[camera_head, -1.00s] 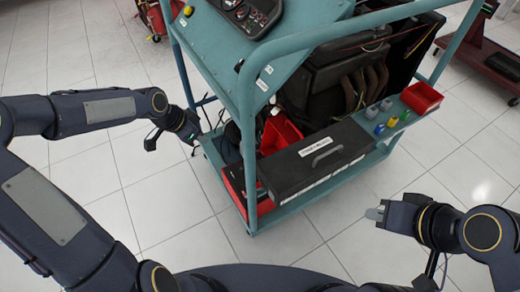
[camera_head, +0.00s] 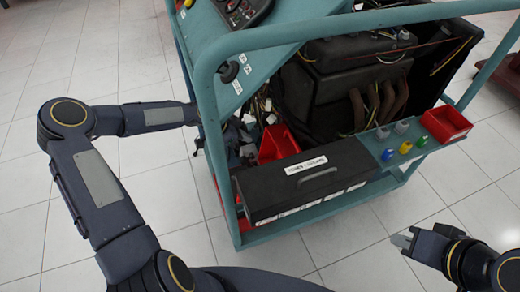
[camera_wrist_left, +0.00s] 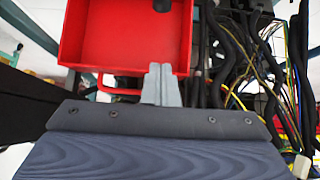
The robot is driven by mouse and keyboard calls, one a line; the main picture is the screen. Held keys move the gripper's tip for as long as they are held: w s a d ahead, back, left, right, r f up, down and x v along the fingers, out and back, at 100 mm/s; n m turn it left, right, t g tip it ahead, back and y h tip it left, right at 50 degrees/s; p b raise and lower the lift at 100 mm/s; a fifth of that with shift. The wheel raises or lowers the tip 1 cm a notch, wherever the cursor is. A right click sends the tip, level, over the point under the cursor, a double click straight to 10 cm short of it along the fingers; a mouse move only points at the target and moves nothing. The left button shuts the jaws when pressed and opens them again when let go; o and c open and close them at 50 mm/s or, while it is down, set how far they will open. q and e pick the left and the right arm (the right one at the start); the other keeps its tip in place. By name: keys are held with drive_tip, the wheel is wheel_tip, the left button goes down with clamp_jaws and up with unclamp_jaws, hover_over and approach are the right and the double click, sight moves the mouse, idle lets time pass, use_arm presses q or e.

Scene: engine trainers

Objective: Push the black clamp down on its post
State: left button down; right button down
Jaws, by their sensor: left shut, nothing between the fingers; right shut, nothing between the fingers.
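My left gripper (camera_wrist_left: 163,85) is shut and empty in the left wrist view, its grey fingertips over the near edge of a red box-like part (camera_wrist_left: 90,35). A small black piece (camera_wrist_left: 162,5) shows at the top of that view, beyond the fingertips and apart from them; I cannot tell whether it is the clamp. No post shows clearly. In the head view the left hand is inside the trainer frame, mostly hidden behind its corner upright. My right gripper (camera_head: 402,240) is shut and empty, out in the open at the right.
The teal frame (camera_head: 205,95) stands close around my left forearm. Black hoses and cables (camera_wrist_left: 240,50) lie right of my left fingers. A long black box (camera_head: 305,180) and a red bin (camera_head: 446,123) are on the trainer's near side. Floor around my right gripper is clear.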

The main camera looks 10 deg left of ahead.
sight(253, 155)
use_arm(q)
drive_tip(key=shift+w+d+f+b, duration=0.25)
drive_tip(key=shift+d+f+b, duration=0.25)
drive_tip(key=shift+f, duration=1)
drive_tip(key=shift+w+d+f+b, duration=0.3)
drive_tip(key=shift+f+b, duration=0.35)
drive_tip(key=shift+f, duration=0.85)
drive_tip(key=shift+w+d+f+b, duration=0.2)
drive_tip(key=shift+d+f+b, duration=0.3)
drive_tip(key=shift+f, duration=1)
drive_tip(key=shift+a, duration=0.2)
